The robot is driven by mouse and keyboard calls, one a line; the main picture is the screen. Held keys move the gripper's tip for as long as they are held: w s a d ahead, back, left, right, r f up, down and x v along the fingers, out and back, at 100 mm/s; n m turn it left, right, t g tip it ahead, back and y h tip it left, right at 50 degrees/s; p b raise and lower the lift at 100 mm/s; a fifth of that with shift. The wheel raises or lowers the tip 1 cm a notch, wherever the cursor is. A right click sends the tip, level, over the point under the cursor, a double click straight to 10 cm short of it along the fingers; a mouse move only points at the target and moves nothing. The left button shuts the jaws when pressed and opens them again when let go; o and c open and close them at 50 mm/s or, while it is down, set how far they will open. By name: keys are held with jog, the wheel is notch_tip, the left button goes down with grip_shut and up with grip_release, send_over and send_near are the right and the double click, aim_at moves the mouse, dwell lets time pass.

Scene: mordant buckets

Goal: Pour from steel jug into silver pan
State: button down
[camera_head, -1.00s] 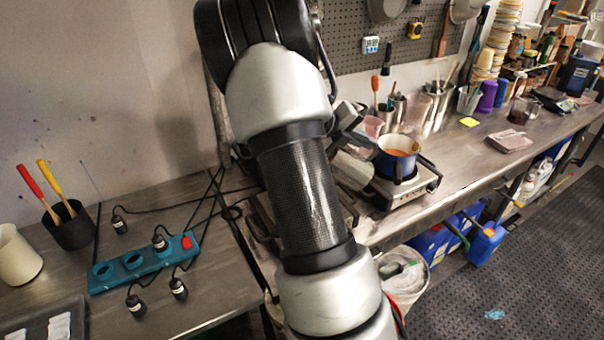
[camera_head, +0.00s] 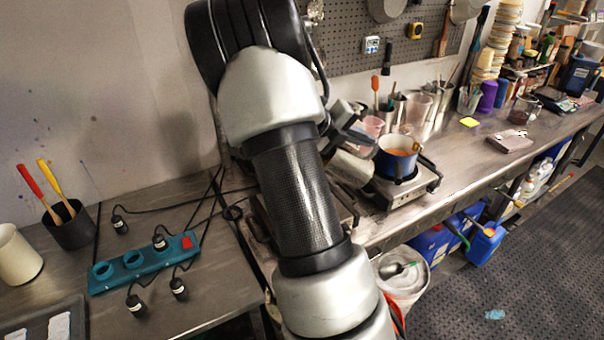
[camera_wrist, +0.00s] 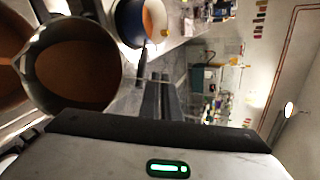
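The steel jug (camera_head: 350,168) is held tilted beside the blue pot, partly behind my arm. In the wrist view the jug (camera_wrist: 118,47) shows its round mouth with brown liquid inside. My gripper (camera_wrist: 155,95) has its dark fingers close together at the jug's handle side and appears shut on it; the exact contact is hard to see. A second vessel with brown contents, apparently the silver pan (camera_wrist: 22,33), shows at the wrist view's left edge, partly cut off and overlapped by the jug. My arm hides it in the head view.
A blue pot (camera_head: 383,161) with orange contents stands on a hot plate (camera_head: 400,195) right of the jug. Cups and tools stand behind. A white bucket (camera_head: 405,283) is below the bench edge. A teal rack (camera_head: 143,264) with cables lies on the left bench.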

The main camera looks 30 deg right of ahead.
jog(key=shift+w+a+r+g+h+b, duration=0.15)
jog(key=shift+w+a+r+h+b, duration=0.05)
jog(key=shift+a+r+h+b, duration=0.2)
jog(key=shift+w+a+r+g+h+b, duration=0.15)
jog(key=shift+r+h+b, duration=0.15)
jog(key=shift+r+b, duration=0.2)
dwell(2.3)
jog(key=shift+w+a+r+n+h+b, duration=0.55)
jog(key=shift+a+r+b, duration=0.25)
jog(key=shift+b, duration=0.65)
dwell(1.8)
jog(key=shift+w+a+r+g+h+p, duration=0.25)
jog(key=shift+w+a+g+h+p, duration=0.2)
jog(key=shift+a+p, duration=0.3)
dwell(0.8)
